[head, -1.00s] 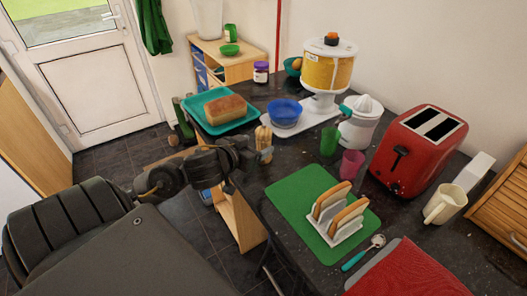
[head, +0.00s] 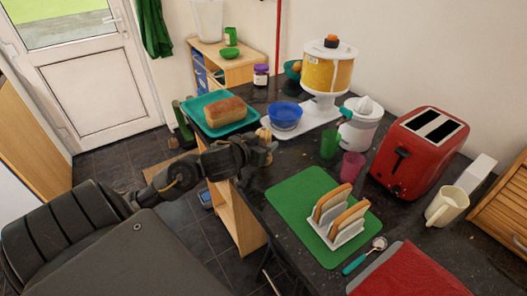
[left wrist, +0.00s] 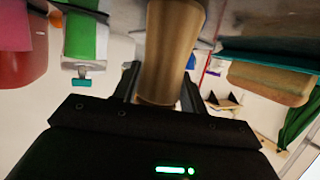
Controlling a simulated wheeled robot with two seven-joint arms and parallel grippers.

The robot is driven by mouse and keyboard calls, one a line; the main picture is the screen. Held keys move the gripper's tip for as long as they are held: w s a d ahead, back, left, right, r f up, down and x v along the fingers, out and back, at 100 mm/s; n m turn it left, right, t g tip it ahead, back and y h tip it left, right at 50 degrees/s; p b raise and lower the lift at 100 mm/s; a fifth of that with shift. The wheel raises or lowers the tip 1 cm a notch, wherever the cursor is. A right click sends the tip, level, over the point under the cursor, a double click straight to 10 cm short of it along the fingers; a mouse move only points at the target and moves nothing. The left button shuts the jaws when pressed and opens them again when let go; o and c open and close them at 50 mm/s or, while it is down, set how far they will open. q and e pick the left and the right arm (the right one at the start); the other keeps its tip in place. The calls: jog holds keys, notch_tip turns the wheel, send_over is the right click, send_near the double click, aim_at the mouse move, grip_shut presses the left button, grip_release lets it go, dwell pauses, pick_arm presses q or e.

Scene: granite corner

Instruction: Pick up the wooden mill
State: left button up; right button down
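The wooden mill (left wrist: 172,45) stands between the two fingers of my left gripper (left wrist: 160,82) in the left wrist view, with a finger close along each side. Whether both fingers press on it cannot be told. In the head view my left gripper (head: 265,150) is at the counter's left edge, and only a small tan part of the mill (head: 265,124) shows above it. The rest of the mill is hidden behind the gripper. My right gripper is not in view.
A teal tray (head: 202,132) with a loaf (head: 225,111) lies behind the gripper. A blue bowl (head: 285,114) on a white board, a green cup (head: 329,144) and a pink cup (head: 352,165) stand to the right. A green mat (head: 290,196) with a toast rack lies in front.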

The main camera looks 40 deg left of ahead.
aim_at(261, 134)
pick_arm(q)
jog(key=c, duration=0.3)
jog(key=shift+r, duration=0.2)
jog(key=shift+r+p, duration=0.3)
jog(key=shift+p, duration=0.1)
notch_tip(261, 134, up, 3)
jog(key=shift+s+r+p, duration=0.1)
jog(key=shift+s+p, duration=0.05)
jog(key=shift+p, duration=1)
jog(key=s+d+r+p, duration=0.2)
jog(key=s+r+p, duration=0.2)
jog(key=p, duration=0.5)
jog(key=s+d+r+p, duration=0.2)
jog(key=s+r+p, duration=0.3)
jog(key=s+p, duration=0.3)
jog(key=shift+s+d+p, duration=0.35)
jog(key=shift+s+d, duration=0.05)
